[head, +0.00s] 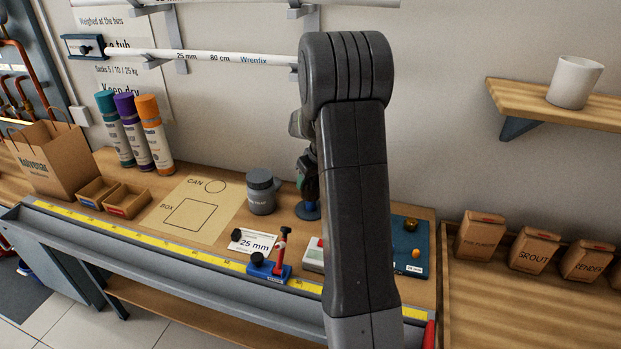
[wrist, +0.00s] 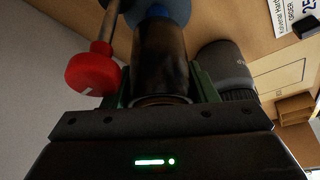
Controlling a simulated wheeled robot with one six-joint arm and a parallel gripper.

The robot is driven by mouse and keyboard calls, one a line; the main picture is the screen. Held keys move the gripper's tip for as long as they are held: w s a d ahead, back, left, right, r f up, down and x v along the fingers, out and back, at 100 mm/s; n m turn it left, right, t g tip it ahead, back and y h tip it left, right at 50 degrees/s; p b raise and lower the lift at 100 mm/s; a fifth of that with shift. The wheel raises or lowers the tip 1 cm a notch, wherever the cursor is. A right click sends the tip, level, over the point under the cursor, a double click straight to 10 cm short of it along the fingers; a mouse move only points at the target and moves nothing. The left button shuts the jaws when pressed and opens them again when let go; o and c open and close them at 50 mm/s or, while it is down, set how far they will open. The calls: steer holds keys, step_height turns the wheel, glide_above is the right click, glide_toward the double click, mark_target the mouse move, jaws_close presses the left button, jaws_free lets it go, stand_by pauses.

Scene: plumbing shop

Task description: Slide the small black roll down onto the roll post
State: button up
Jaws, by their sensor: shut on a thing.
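My gripper (wrist: 160,88) is shut on the small black roll (wrist: 160,55), a dark cylinder between the two greenish fingers in the wrist view. The roll points away from the gripper towards a round blue base (wrist: 178,8) with a blue foot, which looks like the roll post's. In the head view this blue base (head: 308,211) stands on the bench, and my gripper (head: 305,165) is just above it, partly hidden by my arm. The post's shaft is hidden, so I cannot tell whether the roll is around it.
A red knob (wrist: 93,71) on a rod is close left of the roll in the wrist view. A grey jar (head: 261,192) stands left of the blue base. A blue stand with a red upright (head: 281,250) is in front.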

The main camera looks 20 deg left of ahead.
steer(key=shift+f, duration=0.35)
steer(key=o, duration=1.1)
steer(key=shift+o, duration=0.2)
steer(key=b+v, duration=0.2)
steer(key=v, duration=1.2)
steer(key=shift+a+f, duration=0.2)
steer(key=p+x, duration=0.2)
steer(key=x, duration=1.1)
steer(key=shift+w+f, duration=0.15)
steer(key=shift+r, duration=0.25)
